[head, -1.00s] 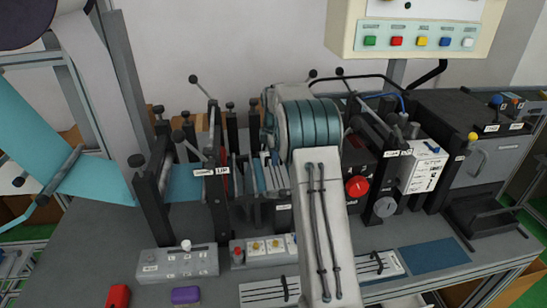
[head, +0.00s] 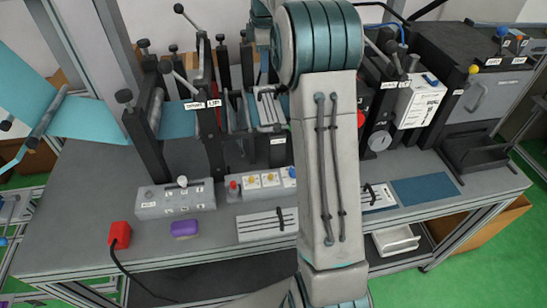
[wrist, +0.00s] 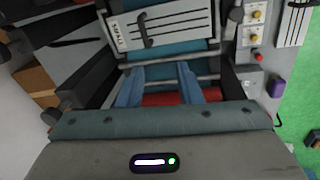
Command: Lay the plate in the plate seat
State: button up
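A pale slotted plate (head: 268,108) with a dark handle lies in the machine, between the rollers and dark side frames, over the blue web. It shows labelled at the top of the wrist view (wrist: 168,28); I cannot tell whether it is fully down in the plate seat. My gripper (wrist: 158,82) has its two blue fingers apart, with no object held between them. A red roller (wrist: 165,99) shows past the fingers. The plate is beyond the fingertips, apart from them. In the head view my arm hides the gripper.
A control box (head: 174,198), a red block (head: 120,233) and a purple block (head: 185,228) are at front left. Upright levers and frames crowd the machine.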

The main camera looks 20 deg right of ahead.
jog(key=s+a+r+m, duration=0.3)
jog(key=s+a+m, duration=0.15)
jog(key=s, duration=0.45)
jog(key=s+a+f+m, duration=0.2)
jog(key=s+m, duration=0.1)
jog(key=s, duration=0.5)
jog(key=s+a+f+m+t, duration=0.1)
jog(key=s+a+f+m, duration=0.1)
jog(key=s, duration=0.7)
jog(key=s+a+f+m+t, duration=0.1)
jog(key=s+a+f+m, duration=0.2)
jog(key=s, duration=0.6)
jog(key=shift+s+f+m, duration=0.25)
jog(key=shift+f+m, duration=0.15)
jog(key=shift+m, duration=0.45)
